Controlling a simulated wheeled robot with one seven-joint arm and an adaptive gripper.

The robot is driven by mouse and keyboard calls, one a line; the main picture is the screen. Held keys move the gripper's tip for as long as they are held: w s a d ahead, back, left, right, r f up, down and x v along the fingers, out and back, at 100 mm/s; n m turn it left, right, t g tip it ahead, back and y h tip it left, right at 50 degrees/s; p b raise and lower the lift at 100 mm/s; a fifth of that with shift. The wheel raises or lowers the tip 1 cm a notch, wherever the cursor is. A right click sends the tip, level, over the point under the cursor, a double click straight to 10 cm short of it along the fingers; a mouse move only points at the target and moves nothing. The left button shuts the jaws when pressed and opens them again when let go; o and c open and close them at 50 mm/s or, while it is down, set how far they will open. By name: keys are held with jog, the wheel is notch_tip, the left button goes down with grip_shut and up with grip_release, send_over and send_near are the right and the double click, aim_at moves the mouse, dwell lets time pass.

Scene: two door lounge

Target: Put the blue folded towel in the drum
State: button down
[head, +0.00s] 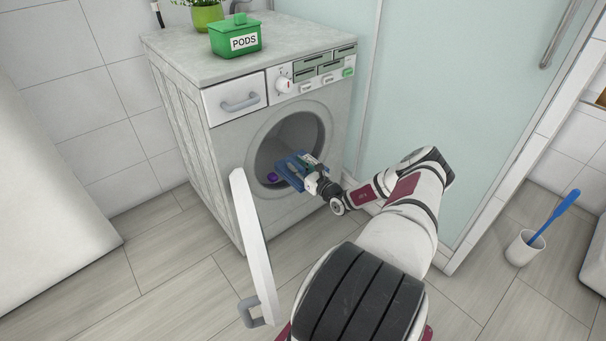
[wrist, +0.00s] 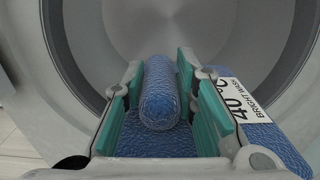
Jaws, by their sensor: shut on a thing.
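The blue folded towel (head: 289,170) is at the mouth of the washing machine's open drum (head: 291,135). My gripper (head: 304,170) is shut on the towel. In the wrist view the towel (wrist: 160,95) shows as a rolled blue fold between the green finger pads, with more blue cloth below and to the right. A white label reading "40" and "BRIGHT WASH" is on its right part. The round drum opening (wrist: 215,45) lies straight ahead of the fingers. How far the towel reaches past the rim is hard to tell.
The white machine door (head: 251,240) stands open to the left of my arm. A small purple thing (head: 272,177) lies low in the drum. A green PODS box (head: 236,38) and a plant pot (head: 207,17) sit on top. A brush holder (head: 525,247) stands on the floor at right.

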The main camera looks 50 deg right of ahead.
jog(key=b+x, duration=1.2)
jog(key=x, duration=0.6)
jog(key=shift+w+d, duration=0.25)
jog(key=shift+w, duration=0.05)
jog(key=c, duration=1.2)
grip_release()
jog(key=shift+s, duration=0.1)
jog(key=v, duration=1.1)
jog(key=shift+s+a, duration=0.25)
jog(key=shift+s, duration=0.1)
